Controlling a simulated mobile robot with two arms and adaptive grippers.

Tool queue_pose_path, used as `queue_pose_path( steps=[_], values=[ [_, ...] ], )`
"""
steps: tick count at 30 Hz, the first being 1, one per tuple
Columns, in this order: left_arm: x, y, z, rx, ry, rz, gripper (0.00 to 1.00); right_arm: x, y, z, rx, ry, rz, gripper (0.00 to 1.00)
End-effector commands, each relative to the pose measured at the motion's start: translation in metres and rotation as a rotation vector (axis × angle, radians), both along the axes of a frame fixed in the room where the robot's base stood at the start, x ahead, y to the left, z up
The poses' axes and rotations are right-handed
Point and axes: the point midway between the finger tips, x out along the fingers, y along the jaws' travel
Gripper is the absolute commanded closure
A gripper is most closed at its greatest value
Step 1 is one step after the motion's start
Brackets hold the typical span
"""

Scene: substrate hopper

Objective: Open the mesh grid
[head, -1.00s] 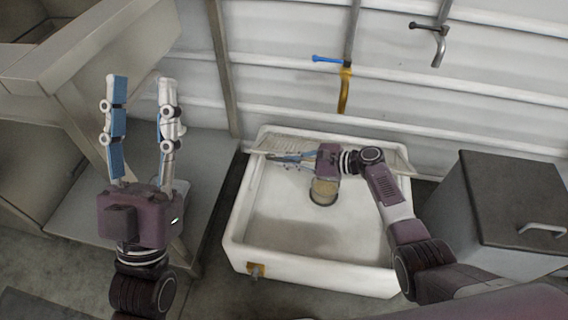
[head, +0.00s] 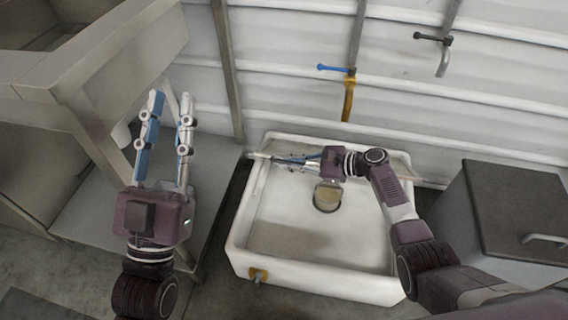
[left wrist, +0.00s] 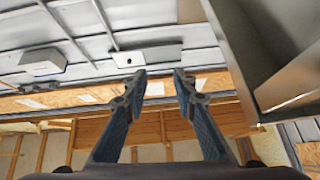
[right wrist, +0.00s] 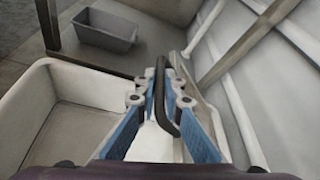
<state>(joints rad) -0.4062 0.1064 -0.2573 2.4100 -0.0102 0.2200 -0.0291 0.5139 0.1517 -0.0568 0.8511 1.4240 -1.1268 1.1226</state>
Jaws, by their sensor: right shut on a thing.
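The mesh grid (head: 402,170) is a thin pale panel at the back of the white basin, seen at a steep angle and partly hidden by my right gripper and wrist. My right gripper (head: 280,160) reaches over the back left of the basin. In the right wrist view its fingers are shut on a dark curved handle (right wrist: 160,95), with a pale panel edge beside it. My left gripper (head: 170,100) is up at the left, fingers apart and empty, away from the grid.
A blue-handled tap (head: 335,68) is on the wall behind. A metal bench stands left, a dark-lidded bin (head: 515,205) right. A grey tub (right wrist: 105,32) lies beyond.

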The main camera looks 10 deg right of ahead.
Motion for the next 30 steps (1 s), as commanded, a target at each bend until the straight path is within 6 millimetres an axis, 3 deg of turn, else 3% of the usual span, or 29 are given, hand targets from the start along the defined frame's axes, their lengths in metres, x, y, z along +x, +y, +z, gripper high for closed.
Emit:
queue_pose_path(
  steps=[4,6,12,18,24,30],
  values=[
    [0.02,-0.022,-0.033,0.191,0.03,0.073,0.93,0.003,-0.001,0.003,0.002,-0.006,-0.005,1.0],
    [0.034,-0.039,-0.058,0.347,0.042,0.126,1.0,0.003,-0.001,0.003,0.002,-0.006,-0.004,1.0],
    [0.071,-0.087,-0.146,0.902,0.032,0.27,1.0,0.002,-0.001,0.003,0.001,-0.005,-0.005,1.0],
    [0.095,-0.121,-0.237,1.49,-0.074,0.367,1.0,0.002,-0.001,0.002,0.001,-0.005,-0.004,1.0],
    [0.11,-0.133,-0.324,2.086,-0.29,0.42,1.0,0.002,-0.001,0.002,0.0,-0.004,-0.004,1.0],
    [0.121,-0.126,-0.392,2.595,-0.581,0.432,1.0,0.002,-0.001,0.002,0.001,-0.003,-0.004,1.0]
  ],
)
